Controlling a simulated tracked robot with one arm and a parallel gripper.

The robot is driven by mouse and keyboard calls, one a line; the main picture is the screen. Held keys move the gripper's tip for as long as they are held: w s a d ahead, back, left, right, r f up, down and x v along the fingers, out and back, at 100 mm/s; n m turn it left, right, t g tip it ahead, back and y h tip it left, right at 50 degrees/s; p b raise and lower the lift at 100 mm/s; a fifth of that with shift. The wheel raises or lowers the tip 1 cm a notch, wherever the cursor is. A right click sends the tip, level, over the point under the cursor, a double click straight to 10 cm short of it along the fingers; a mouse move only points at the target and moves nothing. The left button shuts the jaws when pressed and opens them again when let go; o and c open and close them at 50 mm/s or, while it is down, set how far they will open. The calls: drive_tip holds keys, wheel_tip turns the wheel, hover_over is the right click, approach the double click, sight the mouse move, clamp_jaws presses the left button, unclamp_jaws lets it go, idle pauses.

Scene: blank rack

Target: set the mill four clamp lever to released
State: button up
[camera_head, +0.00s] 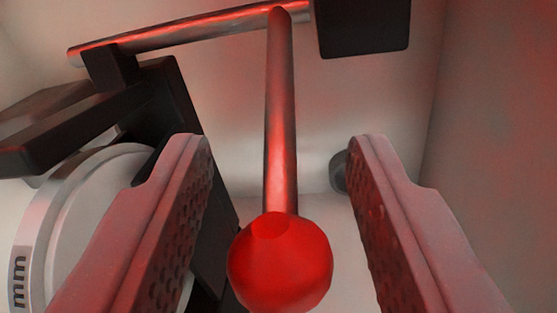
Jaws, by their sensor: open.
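The clamp lever (281,140) is a metal rod with a red ball knob (280,265) at its near, lower end. Its upper end meets a horizontal metal bar (190,30) at the top of the view. My gripper (275,165) is open, with one finger on each side of the lever. The red knob lies between the two fingers, with a gap showing on both sides. No marking for the lever's position is visible.
A dark block (362,28) sits at the bar's right end. Dark brackets (165,110) and a white round part marked "mm" (50,240) stand close on the left. A small dark round part (339,172) is behind the right finger. Pale walls enclose the space.

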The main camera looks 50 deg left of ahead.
clamp_jaws()
drive_tip(key=shift+s+r+g+p, duration=0.1)
drive_tip(key=shift+r+g+p, duration=0.4)
drive_tip(key=shift+p, duration=0.55)
drive_tip(key=shift+d+r+h+p, duration=0.1)
drive_tip(key=shift+h+p, duration=0.3)
unclamp_jaws()
drive_tip(key=shift+s, duration=0.1)
